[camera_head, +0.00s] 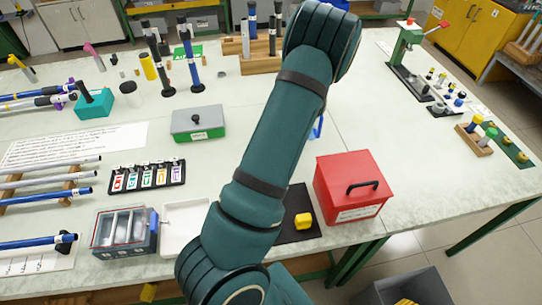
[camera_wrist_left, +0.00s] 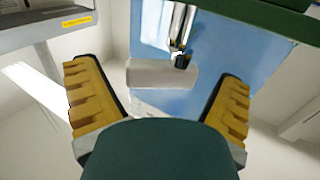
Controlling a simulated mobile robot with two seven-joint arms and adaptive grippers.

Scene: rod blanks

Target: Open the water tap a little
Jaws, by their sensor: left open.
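In the left wrist view, my left gripper (camera_wrist_left: 160,80) is open, with its yellow-padded fingers spread wide. Beyond them, a shiny metal pipe (camera_wrist_left: 180,25) with a dark end comes down in front of a blue panel (camera_wrist_left: 150,30). A pale grey block (camera_wrist_left: 162,74) lies across the gap between the fingers, by the dark end. The pipe and block may be parts of the water tap, but I cannot tell. Nothing is held. In the head view, a teal arm of mine crosses the middle, no gripper shows and I cannot make out a tap.
The pale bench (camera_head: 250,110) bears a red box (camera_head: 350,187), a green-grey box (camera_head: 198,123), a rack with coloured labels (camera_head: 147,176) and several rods. A green press (camera_head: 408,50) stands at the far right. In the wrist view, a green bar (camera_wrist_left: 270,18) crosses the top right.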

